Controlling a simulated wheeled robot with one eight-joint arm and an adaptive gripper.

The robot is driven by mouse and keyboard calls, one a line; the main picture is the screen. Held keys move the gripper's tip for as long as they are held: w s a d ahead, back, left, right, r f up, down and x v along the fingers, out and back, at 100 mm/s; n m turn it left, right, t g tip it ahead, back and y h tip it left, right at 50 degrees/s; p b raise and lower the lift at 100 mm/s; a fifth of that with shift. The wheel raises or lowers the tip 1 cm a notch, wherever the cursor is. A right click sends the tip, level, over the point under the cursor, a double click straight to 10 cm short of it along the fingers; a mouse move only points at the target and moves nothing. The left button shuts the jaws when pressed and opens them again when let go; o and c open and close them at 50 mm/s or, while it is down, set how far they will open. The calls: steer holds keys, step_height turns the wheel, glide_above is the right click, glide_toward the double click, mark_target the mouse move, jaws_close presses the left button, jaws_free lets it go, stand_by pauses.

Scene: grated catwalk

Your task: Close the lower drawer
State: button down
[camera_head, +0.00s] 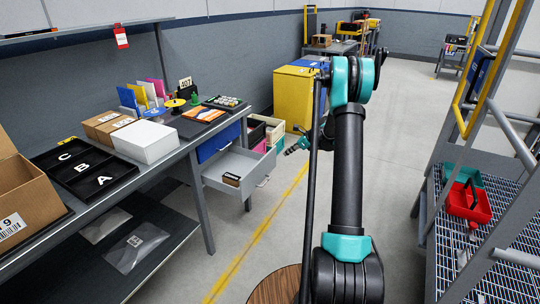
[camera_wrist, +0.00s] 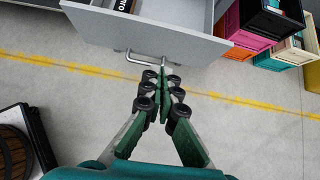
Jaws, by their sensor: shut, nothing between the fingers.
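The lower drawer (camera_head: 262,167) is grey and stands pulled out under the workbench, below a shut blue drawer (camera_head: 218,141). Its front panel (camera_wrist: 170,40) and bar handle (camera_wrist: 128,57) show in the wrist view. A small labelled box (camera_head: 231,179) lies inside it. My gripper (camera_wrist: 164,72) is shut and empty, its green fingers together, in front of the drawer front. The fingertips overlap the handle's right end in the wrist view; I cannot tell whether they touch it. In the head view my gripper (camera_head: 290,151) is small and partly hidden by my arm.
Stacked coloured crates (camera_wrist: 262,20) stand right of the drawer in the wrist view. The workbench (camera_head: 200,145) carries trays, boxes and folders. A yellow cabinet (camera_head: 293,95) stands behind. A metal stair frame (camera_head: 440,190) is at right. The floor with its yellow line is clear.

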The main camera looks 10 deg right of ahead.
glide_toward(264, 160)
step_height(264, 160, down, 4)
steer(key=a, duration=0.2)
steer(key=shift+w+a+f, duration=0.1)
steer(key=shift+w+a, duration=0.65)
steer(key=shift+w, duration=0.25)
steer(key=shift+a, duration=0.1)
steer(key=w+a, duration=1.2)
steer(key=a, duration=0.5)
steer(key=shift+w, duration=0.25)
